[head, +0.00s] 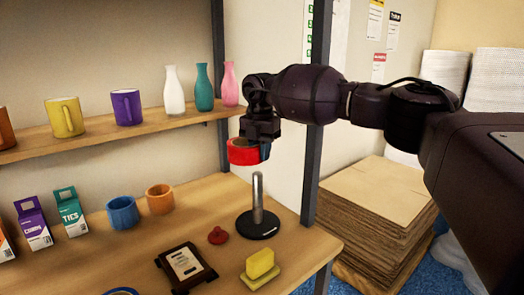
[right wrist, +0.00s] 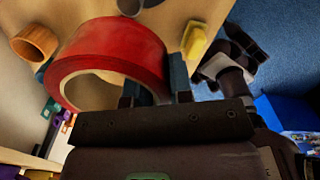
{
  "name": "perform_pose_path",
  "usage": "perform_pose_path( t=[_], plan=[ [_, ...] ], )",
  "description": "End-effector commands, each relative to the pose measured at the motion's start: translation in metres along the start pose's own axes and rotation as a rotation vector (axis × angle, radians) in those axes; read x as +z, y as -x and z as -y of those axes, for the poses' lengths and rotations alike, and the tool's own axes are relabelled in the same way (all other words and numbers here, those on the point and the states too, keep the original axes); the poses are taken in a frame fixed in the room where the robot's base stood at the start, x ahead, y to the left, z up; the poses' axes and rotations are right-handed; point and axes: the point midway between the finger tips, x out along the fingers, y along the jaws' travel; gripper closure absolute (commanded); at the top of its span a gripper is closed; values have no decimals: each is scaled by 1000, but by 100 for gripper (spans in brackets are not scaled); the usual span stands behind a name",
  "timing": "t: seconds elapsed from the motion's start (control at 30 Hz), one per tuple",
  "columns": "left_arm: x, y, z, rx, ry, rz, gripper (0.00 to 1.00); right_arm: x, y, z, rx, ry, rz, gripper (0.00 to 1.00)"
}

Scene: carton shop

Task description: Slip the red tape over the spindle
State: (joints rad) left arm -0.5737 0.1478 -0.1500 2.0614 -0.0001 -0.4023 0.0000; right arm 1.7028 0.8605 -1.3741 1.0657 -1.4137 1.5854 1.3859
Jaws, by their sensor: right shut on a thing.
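The red tape (head: 240,153) is a thick ring held in the air by my right gripper (head: 264,146). The gripper is shut on the ring's wall, and the fingers grip its rim in the right wrist view (right wrist: 156,88). The spindle (head: 258,201) is an upright metal rod on a round black base (head: 258,225), standing on the table. In the head view the tape is above the rod's top and slightly left of it, apart from it. In the right wrist view the red tape (right wrist: 120,42) fills the upper left, with a bit of the spindle (right wrist: 130,7) beyond its rim.
A shelf (head: 100,135) with mugs and bottles runs behind. A dark post (head: 318,120) stands right.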

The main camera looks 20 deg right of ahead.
Motion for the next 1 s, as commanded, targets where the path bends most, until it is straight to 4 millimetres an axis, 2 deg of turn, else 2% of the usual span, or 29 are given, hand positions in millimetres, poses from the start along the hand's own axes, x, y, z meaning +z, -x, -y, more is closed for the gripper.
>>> perform_pose_path(
  t=[0.2, 0.43, 0.73, 1.0],
  plan=[
    [-4, -2, 0, 1, -1, -6, 13, 6, 1, 1, 3, -376, 0, 100],
    [-9, -4, -1, 3, -2, -17, 13, 8, 1, 1, 3, -650, 0, 100],
    [-6, -4, -1, 3, -2, -13, 13, 9, -2, 1, 2, -753, 0, 100],
    [7, -4, -2, 3, -1, 11, 13, 10, -19, 1, 0, -751, -1, 100]
  ],
)
